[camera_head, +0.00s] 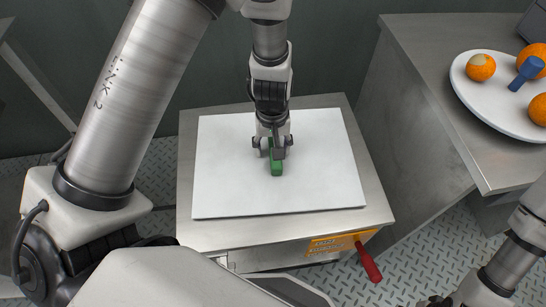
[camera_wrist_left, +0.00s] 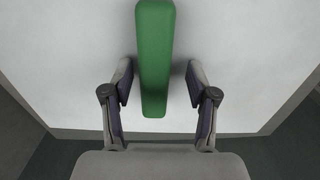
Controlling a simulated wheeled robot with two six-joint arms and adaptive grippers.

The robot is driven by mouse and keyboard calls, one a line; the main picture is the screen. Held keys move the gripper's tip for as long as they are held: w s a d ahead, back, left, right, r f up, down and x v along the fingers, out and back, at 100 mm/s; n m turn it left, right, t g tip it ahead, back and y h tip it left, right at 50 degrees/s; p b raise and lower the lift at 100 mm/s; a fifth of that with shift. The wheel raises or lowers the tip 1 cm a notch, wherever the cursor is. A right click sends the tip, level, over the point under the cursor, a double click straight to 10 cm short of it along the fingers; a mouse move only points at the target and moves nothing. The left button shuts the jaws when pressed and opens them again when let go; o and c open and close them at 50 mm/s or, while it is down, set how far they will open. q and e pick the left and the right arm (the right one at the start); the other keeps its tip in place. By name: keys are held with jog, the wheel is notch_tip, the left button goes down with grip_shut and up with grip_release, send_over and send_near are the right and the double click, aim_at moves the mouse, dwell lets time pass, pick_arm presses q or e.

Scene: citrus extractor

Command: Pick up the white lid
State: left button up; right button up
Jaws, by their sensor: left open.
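The white lid (camera_head: 225,170) is a flat, roughly square panel lying on top of a metal box. A green bar handle (camera_head: 276,168) stands at its middle. My left gripper (camera_head: 272,148) points down over the handle. In the left wrist view the green handle (camera_wrist_left: 155,60) lies between the two open fingers of the left gripper (camera_wrist_left: 159,84), with a gap on each side. The white lid (camera_wrist_left: 70,80) fills the background there. My right arm shows at the lower right of the head view; its gripper is mostly cut off by the frame's bottom edge.
The metal box (camera_head: 350,225) has an orange label (camera_head: 335,244) and a red-handled lever (camera_head: 369,262) at its front right. On a metal counter (camera_head: 420,60) at right, a white plate (camera_head: 470,92) holds oranges (camera_head: 481,67) and a blue object (camera_head: 526,73). A gap separates box and counter.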

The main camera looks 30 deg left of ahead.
pick_arm(q)
jog(key=shift+d+r, duration=0.15)
jog(key=shift+d, duration=0.15)
jog(key=shift+s, duration=0.1)
grip_shut()
jog(key=shift+d, duration=0.1)
pick_arm(e)
jog(key=shift+d, duration=0.4)
pick_arm(q)
jog(key=shift+r, duration=0.1)
